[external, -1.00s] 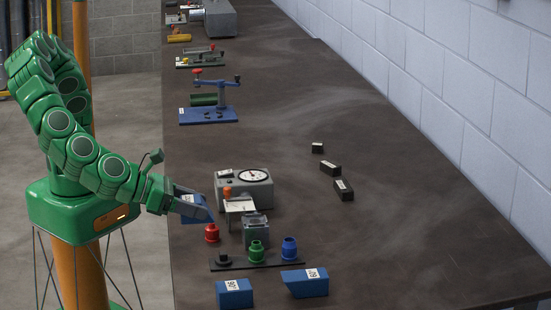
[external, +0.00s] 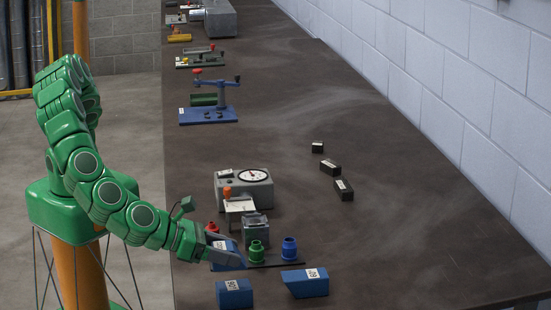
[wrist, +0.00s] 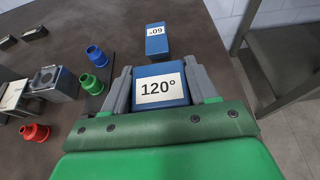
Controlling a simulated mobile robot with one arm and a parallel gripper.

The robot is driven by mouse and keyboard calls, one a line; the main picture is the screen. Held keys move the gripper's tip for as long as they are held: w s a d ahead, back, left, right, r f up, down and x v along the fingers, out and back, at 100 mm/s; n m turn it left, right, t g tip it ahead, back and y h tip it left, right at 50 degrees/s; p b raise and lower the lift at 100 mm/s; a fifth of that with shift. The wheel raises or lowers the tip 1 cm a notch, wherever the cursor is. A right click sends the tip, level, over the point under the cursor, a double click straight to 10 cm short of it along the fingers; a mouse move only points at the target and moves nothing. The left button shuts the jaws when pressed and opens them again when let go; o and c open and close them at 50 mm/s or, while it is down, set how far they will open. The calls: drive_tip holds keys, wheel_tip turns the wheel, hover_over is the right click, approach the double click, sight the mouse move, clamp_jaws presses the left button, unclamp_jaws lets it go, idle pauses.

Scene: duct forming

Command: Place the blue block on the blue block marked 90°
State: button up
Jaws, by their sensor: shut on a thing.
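My gripper (external: 236,258) is shut on a blue block, which the wrist view shows as a blue block marked 120° (wrist: 160,86) between the two grey fingers. In the external view the held blue block (external: 222,250) is over the table's left part, beside the dark strip with coloured knobs. The blue block marked 90° (external: 234,293) lies at the near edge of the table, below and apart from my gripper; its label is small and upside down. It is not clearly visible in the wrist view.
Another blue block, seemingly marked 60° (external: 305,282), lies to the right; it also shows in the wrist view (wrist: 157,42). Green (external: 257,251), blue (external: 289,248) and red (external: 212,228) knobs and a grey gauge box (external: 246,190) stand close by. The table's right side is mostly clear.

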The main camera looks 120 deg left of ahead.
sight(230, 270)
drive_tip(key=shift+w+f, duration=0.6)
drive_tip(key=shift+f, duration=1.6)
drive_tip(key=shift+f, duration=0.1)
drive_tip(key=o, duration=1.3)
drive_tip(key=shift+d, duration=0.1)
